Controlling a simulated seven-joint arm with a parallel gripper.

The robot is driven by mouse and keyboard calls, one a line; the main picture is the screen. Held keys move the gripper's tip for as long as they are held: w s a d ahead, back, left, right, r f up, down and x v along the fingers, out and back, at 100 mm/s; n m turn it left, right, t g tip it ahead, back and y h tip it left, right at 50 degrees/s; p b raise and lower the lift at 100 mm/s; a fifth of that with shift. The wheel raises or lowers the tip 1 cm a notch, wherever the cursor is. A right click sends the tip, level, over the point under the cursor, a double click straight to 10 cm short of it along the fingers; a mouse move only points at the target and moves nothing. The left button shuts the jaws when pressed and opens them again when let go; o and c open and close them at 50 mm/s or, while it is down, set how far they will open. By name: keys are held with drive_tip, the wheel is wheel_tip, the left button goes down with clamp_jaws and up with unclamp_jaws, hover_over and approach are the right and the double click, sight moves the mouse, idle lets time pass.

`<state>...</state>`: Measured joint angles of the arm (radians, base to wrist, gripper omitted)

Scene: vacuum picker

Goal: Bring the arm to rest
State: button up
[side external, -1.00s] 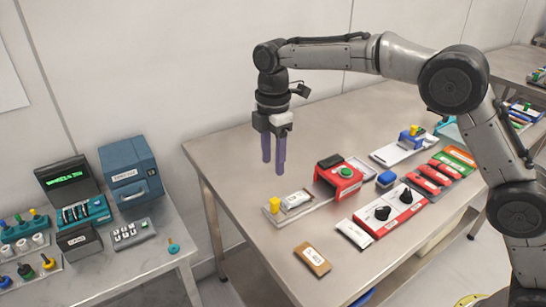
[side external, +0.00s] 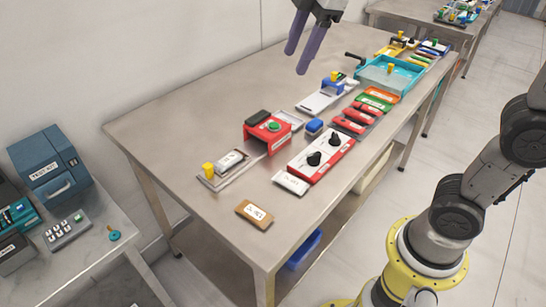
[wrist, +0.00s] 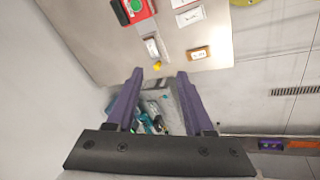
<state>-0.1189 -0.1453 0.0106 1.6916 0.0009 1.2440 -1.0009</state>
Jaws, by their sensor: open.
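My gripper (side external: 296,61) is at the top of the side external view, above the far part of the steel table (side external: 215,110). Its two purple fingers are apart, with nothing between them, and point down and a little left. In the wrist view my gripper (wrist: 160,73) also shows open and empty. The fingers touch nothing there. Most of my upper arm is outside the side external view.
On the table are a red block with a green button (side external: 272,127), a red panel with black knobs (side external: 321,158), a tan packet (side external: 254,214) and a teal tray (side external: 391,76). A side bench with a blue test box (side external: 47,166) stands left. The table's left part is clear.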

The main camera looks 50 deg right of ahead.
drive_tip(key=s+d+f+m, duration=0.2)
drive_tip(key=s+f+m, duration=0.4)
drive_tip(key=s, duration=0.2)
drive_tip(key=s+d+f+m+t, duration=0.1)
drive_tip(key=s+d+f+m, duration=0.1)
drive_tip(key=s+f+m, duration=0.4)
drive_tip(key=s, duration=0.3)
drive_tip(key=shift+s+f+m+t, duration=0.2)
drive_tip(key=shift+m+t, duration=0.1)
drive_tip(key=shift+m, duration=0.1)
